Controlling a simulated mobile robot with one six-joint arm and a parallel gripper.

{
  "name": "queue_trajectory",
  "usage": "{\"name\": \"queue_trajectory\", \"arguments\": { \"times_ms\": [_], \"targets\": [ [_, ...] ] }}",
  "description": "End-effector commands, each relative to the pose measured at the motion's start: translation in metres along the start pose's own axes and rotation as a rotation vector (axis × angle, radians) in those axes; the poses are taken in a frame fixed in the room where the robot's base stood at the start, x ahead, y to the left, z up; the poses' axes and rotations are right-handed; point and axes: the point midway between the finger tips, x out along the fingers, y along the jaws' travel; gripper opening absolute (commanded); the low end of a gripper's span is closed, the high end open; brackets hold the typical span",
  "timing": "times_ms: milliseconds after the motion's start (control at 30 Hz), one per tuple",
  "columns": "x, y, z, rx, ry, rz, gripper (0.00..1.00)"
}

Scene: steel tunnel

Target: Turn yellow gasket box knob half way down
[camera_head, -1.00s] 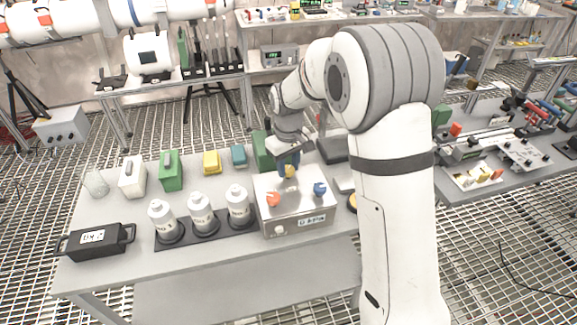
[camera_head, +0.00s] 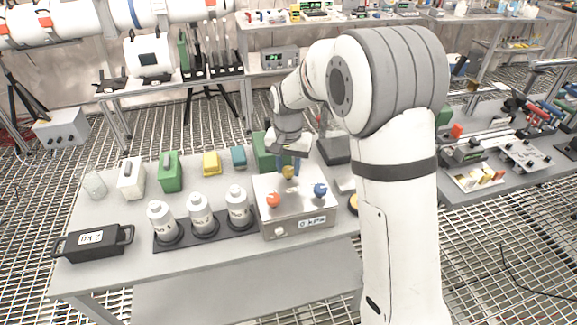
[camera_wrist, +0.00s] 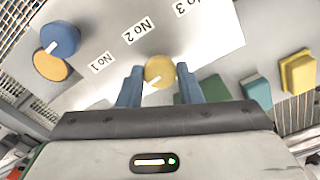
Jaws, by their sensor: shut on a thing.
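The gasket box (camera_head: 297,208) is a metal box on the near table with three knobs on its top. Its yellow knob (camera_head: 289,171) is at the back of the top, below my gripper (camera_head: 290,164). In the wrist view the yellow knob (camera_wrist: 158,72) sits between the two blue fingers of my gripper (camera_wrist: 160,80), which are shut on its sides. Its white mark points to the lower left there. The orange knob (camera_head: 274,199) and the blue knob (camera_head: 320,189) are nearer the front. The blue knob also shows in the wrist view (camera_wrist: 62,38).
White bottles (camera_head: 200,212) stand left of the box, and a black case (camera_head: 93,243) lies at the table's left end. Green (camera_head: 170,172), yellow (camera_head: 212,163) and teal (camera_head: 239,156) containers stand behind. The front strip of the table is clear.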

Motion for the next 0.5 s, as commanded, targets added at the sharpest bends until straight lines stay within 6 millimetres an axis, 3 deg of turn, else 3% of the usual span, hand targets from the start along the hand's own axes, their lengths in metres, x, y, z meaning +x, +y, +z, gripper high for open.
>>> {"name": "queue_trajectory", "arguments": {
  "times_ms": [500],
  "targets": [
    [-0.0018, -0.0007, -0.0011, 0.107, 0.004, -0.002, 0.09]
  ]
}}
